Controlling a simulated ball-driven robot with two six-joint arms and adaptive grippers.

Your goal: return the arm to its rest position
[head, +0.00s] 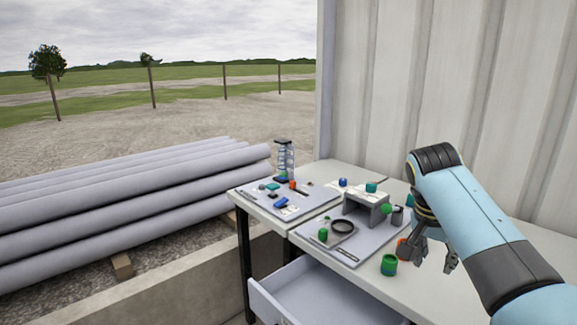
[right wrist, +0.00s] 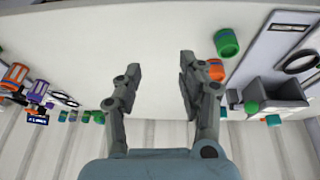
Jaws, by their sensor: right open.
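My right arm, light blue with dark joints, comes in from the right in the head view. Its gripper (head: 433,256) points down over the right part of the white table (head: 372,281). The two grey fingers stand apart, and in the right wrist view the gap between the fingertips (right wrist: 158,75) is empty, with only bare table behind it. A green cup-like part (head: 389,265) and an orange part (head: 403,248) stand just left of the gripper in the head view. My left gripper does not show.
A grey bracket (head: 366,208) and a black ring (head: 342,227) are on the grey mat (head: 346,257). A second table section (head: 266,218) holds small parts and a clear tower (head: 285,160). An open drawer (head: 325,299) juts out in front. A corrugated wall (head: 450,80) stands behind.

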